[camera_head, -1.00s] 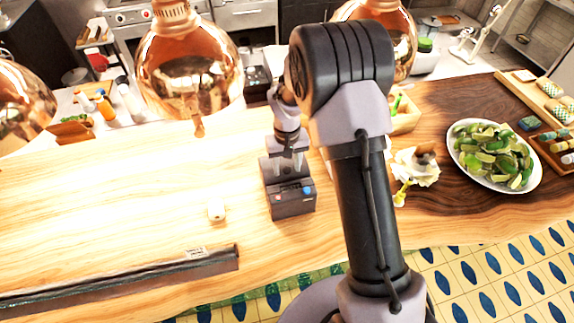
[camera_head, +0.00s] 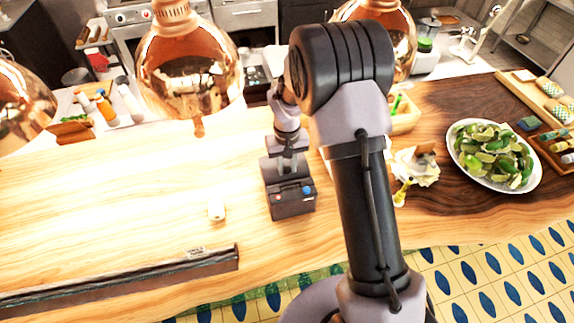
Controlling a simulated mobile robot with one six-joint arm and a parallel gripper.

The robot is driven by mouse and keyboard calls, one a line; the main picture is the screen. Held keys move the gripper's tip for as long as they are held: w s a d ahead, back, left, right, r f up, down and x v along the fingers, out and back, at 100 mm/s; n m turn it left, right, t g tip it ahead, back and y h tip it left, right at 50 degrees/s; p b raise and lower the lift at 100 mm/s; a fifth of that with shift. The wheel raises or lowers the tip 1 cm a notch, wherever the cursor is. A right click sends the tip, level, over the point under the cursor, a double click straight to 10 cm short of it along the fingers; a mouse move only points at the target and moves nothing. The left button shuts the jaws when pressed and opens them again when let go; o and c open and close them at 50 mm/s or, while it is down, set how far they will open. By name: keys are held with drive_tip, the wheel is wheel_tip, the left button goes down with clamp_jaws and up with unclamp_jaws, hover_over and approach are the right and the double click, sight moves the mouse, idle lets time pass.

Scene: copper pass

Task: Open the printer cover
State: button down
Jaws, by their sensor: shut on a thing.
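The printer (camera_head: 292,206) is a small dark grey box with a blue button and a small red mark on its front face. It stands on the light wooden counter, left of my arm. My gripper (camera_head: 287,158) points down over the printer's top, behind the front face. It is shut on the printer cover (camera_head: 286,172), a dark panel at the top of the printer. The fingertips are small here and partly lost against the dark panel. I cannot tell exactly how far the cover is raised.
A small white object (camera_head: 216,210) lies left of the printer. A dark rail (camera_head: 120,284) runs along the counter's front left. Copper lamps (camera_head: 190,65) hang above. A plate of limes (camera_head: 494,154) and crumpled paper (camera_head: 415,165) are to the right. The left counter is mostly bare.

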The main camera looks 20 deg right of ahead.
idle(0.8)
drive_tip(key=w+r, duration=0.3)
drive_tip(key=shift+w+r, duration=0.1)
drive_tip(key=shift+w, duration=0.4)
drive_tip(key=shift+s, duration=0.25)
drive_tip(key=c, duration=1.2)
unclamp_jaws()
drive_tip(key=shift+o, duration=0.2)
wheel_tip(320, 180, up, 17)
drive_tip(key=p, duration=0.1)
drive_tip(key=shift+r, duration=0.2)
